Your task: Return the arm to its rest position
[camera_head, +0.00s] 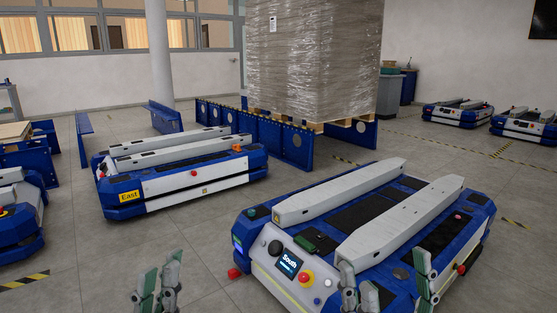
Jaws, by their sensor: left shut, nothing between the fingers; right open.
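My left gripper (159,274) is at the bottom edge, left of centre, with its grey-green fingers pointing up. It is shut and holds nothing; bare floor shows around it. My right gripper (388,276) is at the bottom edge, right of centre. Its fingers are spread apart and empty, and they overlap the near corner of the South cart in the picture. I cannot tell how far they are from the cart. Most of both arms is out of the frame.
The blue South lift cart (357,238) stands close in front. The blue East cart (182,172) is behind it to the left. A wrapped pallet load (314,62) rests on a blue stand (262,136). More carts (458,113) stand far right. Floor (75,255) is clear at lower left.

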